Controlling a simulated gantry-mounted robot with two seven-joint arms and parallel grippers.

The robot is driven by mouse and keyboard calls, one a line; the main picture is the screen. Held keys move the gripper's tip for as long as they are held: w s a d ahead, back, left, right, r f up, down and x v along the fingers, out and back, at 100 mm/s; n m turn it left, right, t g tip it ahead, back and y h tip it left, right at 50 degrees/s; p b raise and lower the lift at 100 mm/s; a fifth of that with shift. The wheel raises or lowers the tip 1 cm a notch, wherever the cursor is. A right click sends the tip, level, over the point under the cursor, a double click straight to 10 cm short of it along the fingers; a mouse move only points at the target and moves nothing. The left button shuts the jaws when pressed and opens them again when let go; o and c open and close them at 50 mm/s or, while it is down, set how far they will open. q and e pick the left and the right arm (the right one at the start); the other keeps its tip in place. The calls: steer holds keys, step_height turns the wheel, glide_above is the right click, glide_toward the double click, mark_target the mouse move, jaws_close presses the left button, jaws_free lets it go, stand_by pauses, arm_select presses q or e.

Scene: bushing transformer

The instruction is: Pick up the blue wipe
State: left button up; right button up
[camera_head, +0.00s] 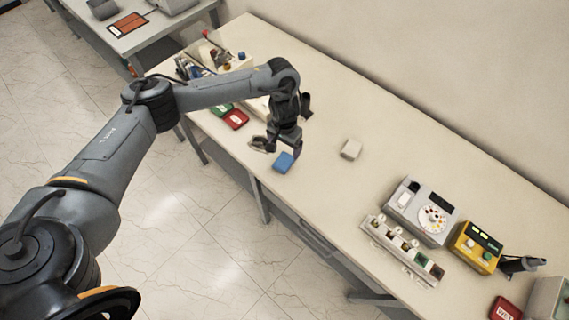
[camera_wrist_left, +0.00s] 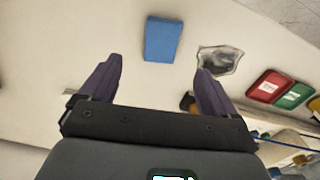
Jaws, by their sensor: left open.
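The blue wipe (camera_head: 284,162) is a small flat rectangle on the table near its front edge in the head view. In the left wrist view the blue wipe (camera_wrist_left: 163,39) lies beyond the fingertips, roughly between their lines. My left gripper (camera_head: 277,141) hangs just beside and behind the wipe in the head view. In the left wrist view the left gripper (camera_wrist_left: 158,68) has its two fingers wide apart with nothing between them. I cannot tell its exact height above the table. My right gripper is not in view.
A crumpled silvery piece (camera_wrist_left: 220,60) lies right of the wipe. Red (camera_wrist_left: 267,86) and green (camera_wrist_left: 296,95) containers are farther right. A whitish block (camera_head: 350,149) stands on the table. Grey (camera_head: 421,211) and yellow (camera_head: 476,247) devices stand at the right. Table between is clear.

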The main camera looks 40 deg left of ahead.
arm_select(q)
steer(key=b, duration=0.2)
glide_above(284, 160)
steer(key=f, duration=0.4)
steer(key=shift+s+d+f, duration=0.2)
steer(key=shift+d+f, duration=0.1)
steer(key=shift+a+f+b, duration=0.15)
steer(key=shift+f+b, duration=0.55)
steer(key=shift+f, duration=0.6)
steer(key=shift+a+f+b, duration=0.1)
steer(key=shift+f+b, duration=0.6)
steer(key=shift+f, duration=0.55)
steer(key=shift+w, duration=0.1)
steer(key=c, duration=1.1)
steer(key=shift+r, duration=0.15)
